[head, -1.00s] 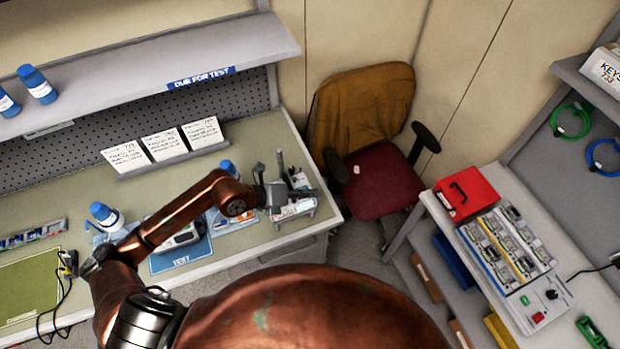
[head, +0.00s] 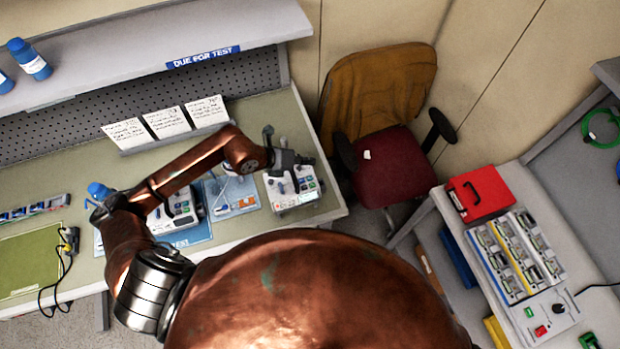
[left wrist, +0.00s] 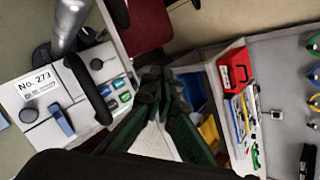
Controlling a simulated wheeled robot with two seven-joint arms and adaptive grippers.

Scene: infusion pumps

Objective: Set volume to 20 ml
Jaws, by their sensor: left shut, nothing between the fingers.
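A white infusion pump (head: 297,197) with a small screen and coloured buttons stands at the right end of the green workbench. In the left wrist view a white pump labelled "No. 273" (left wrist: 55,108) shows at left, with a black handle, blue lever and coloured buttons. My left gripper (head: 292,160) is over the back part of the right-end pump in the head view. Its closed dark fingers (left wrist: 163,78) look empty in the wrist view, to the right of the pump's buttons. Contact with the pump cannot be told. My right gripper is out of view.
Another pump (head: 182,212) sits on the blue TEST mat (head: 190,238), partly behind my left arm. White cards (head: 168,122) stand behind. A chair (head: 392,170) is right of the bench. A second bench at right holds a red case (head: 480,193).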

